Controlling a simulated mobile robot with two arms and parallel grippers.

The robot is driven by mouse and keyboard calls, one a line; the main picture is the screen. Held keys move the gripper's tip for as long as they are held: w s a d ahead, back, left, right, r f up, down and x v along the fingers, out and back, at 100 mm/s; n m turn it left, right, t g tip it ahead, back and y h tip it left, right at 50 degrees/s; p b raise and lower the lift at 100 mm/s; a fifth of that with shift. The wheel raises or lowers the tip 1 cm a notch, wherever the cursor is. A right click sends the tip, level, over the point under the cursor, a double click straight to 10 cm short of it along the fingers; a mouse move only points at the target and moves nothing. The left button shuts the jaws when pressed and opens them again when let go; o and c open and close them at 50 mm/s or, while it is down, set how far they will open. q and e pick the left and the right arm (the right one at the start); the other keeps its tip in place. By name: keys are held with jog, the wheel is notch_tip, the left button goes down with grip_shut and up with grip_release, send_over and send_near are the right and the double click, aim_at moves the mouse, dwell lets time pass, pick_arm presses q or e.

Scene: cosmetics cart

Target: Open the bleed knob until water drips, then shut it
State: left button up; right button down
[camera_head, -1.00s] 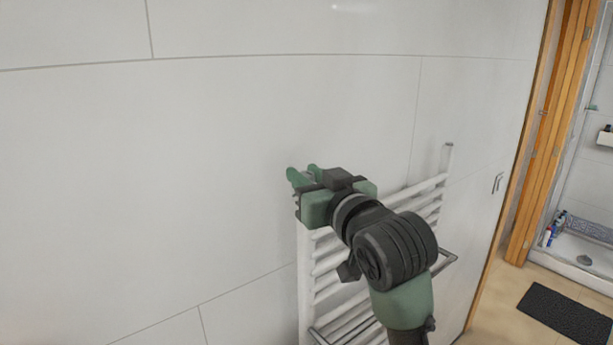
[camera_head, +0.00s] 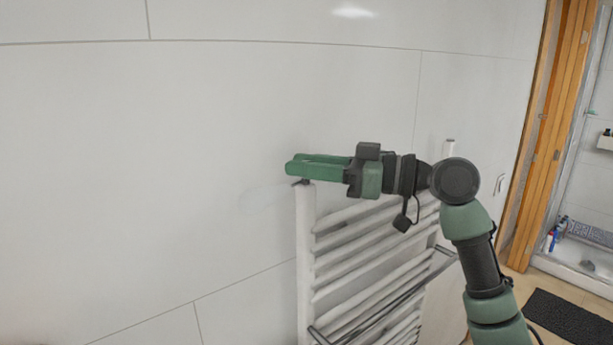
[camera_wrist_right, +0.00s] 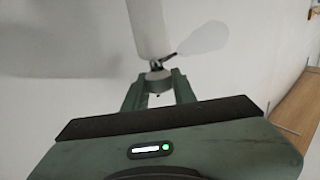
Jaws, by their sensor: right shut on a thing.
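A white towel radiator (camera_head: 306,245) stands against the wall, with its left post rising to just below my right gripper. My right gripper (camera_head: 291,168) points left, level, at the top of that post. The gripper is shut on this knob. A small dark metal fitting (camera_wrist_right: 155,64) sits between knob and post. In the head view the fingers hide most of the knob. I see no clear water drops. My left gripper is not in view.
A pale rounded patch (camera_wrist_right: 203,42) shows beside the post in the right wrist view; I cannot tell what it is. A metal rail (camera_head: 400,290) juts from the radiator front. A wooden door frame (camera_head: 545,130) and dark mat (camera_head: 565,318) are at right. The wall left is bare.

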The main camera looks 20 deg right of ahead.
jog(key=shift+n+g+y+b, duration=0.55)
jog(key=shift+n+g+y, duration=0.25)
jog(key=shift+n+g, duration=0.5)
jog(key=shift+g, duration=0.4)
jog(key=c, duration=1.1)
grip_release()
jog(key=shift+c, duration=0.2)
jog(key=b+v, duration=0.4)
jog(key=v, duration=0.3)
jog(key=shift+d, duration=0.35)
jog(key=shift+s+f, duration=0.1)
